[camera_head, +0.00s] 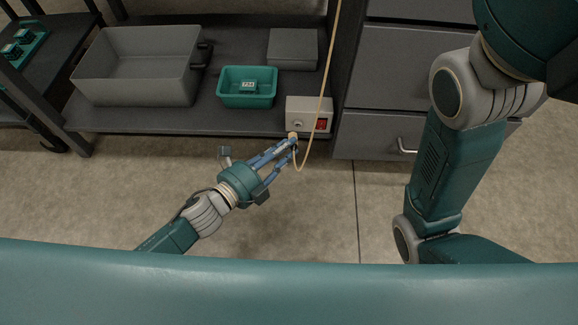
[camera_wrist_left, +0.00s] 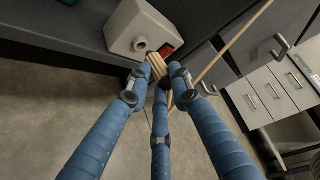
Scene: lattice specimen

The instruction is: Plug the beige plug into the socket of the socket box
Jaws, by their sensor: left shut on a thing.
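The beige socket box (camera_head: 309,112) sits at the front right end of the low dark shelf. Its round socket (camera_head: 298,124) and red switch (camera_head: 321,124) face the front. The box (camera_wrist_left: 130,25) and its socket (camera_wrist_left: 141,43) also show in the left wrist view. My left gripper (camera_head: 292,143) is shut on the beige plug (camera_head: 292,136), just in front of and below the box. In the left wrist view the plug (camera_wrist_left: 157,66) sticks out between the blue fingertips, apart from the socket. My right gripper is out of view; only my right arm shows.
A beige cord (camera_head: 326,75) hangs from above and loops down to the plug. A grey bin (camera_head: 135,93), a green tray (camera_head: 247,102) and a grey box (camera_head: 292,48) stand on the shelf. Grey drawers (camera_head: 395,90) stand to the right. The floor in front is clear.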

